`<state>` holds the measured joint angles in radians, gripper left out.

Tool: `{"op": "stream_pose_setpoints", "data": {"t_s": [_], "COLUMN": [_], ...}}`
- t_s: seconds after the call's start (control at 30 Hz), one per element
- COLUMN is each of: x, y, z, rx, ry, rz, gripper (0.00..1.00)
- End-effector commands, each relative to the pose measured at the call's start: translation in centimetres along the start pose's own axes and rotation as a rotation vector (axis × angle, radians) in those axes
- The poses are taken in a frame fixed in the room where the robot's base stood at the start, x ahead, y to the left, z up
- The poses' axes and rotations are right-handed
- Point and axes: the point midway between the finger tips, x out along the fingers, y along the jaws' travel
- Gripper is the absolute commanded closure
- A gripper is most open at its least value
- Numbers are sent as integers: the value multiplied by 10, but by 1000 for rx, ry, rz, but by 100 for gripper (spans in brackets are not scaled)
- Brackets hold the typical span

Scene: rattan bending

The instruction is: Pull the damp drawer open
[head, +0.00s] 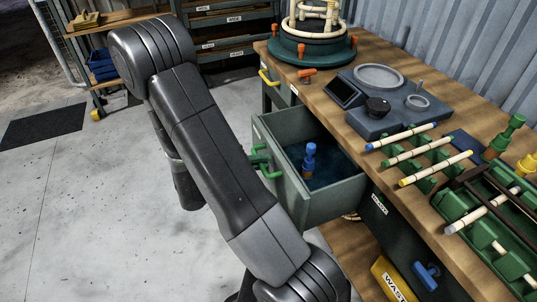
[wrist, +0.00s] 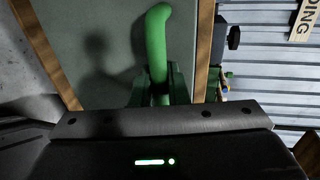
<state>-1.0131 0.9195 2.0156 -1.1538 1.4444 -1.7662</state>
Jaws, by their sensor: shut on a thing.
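The grey-green drawer (head: 318,203) stands pulled out from under the workbench in the head view. Its inside is dark blue, and a small blue bottle-like object (head: 309,160) stands in it. The green handle (head: 264,164) is on its front, partly behind my arm. In the wrist view the drawer front (wrist: 95,50) fills the upper left, and the green handle (wrist: 157,45) runs down between the fingers of my gripper (wrist: 160,88). My gripper is shut on the handle. In the head view my arm hides the gripper.
The wooden workbench (head: 340,115) carries a grey device with a dial (head: 378,107), a round rattan jig (head: 310,45) and green racks of rods (head: 490,215). A yellow waste bin (head: 392,280) is below. Open concrete floor (head: 100,210) lies to the left.

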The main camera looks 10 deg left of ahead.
Motion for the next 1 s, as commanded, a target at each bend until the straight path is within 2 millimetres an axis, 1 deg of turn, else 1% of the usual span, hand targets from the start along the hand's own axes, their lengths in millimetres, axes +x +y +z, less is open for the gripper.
{"op": "stream_pose_setpoints", "data": {"t_s": [0.17,0.5,0.53,0.6,0.87,1.0], "x": [-4,-4,-4,-4,-5,-10], "y": [1,2,2,2,1,1], "z": [-1,0,0,0,0,0], "rx": [0,0,-1,0,0,0], "ry": [2,2,2,1,0,-2], "rz": [1,1,2,1,1,0], "gripper": [100,100,80,66,66,66]}}
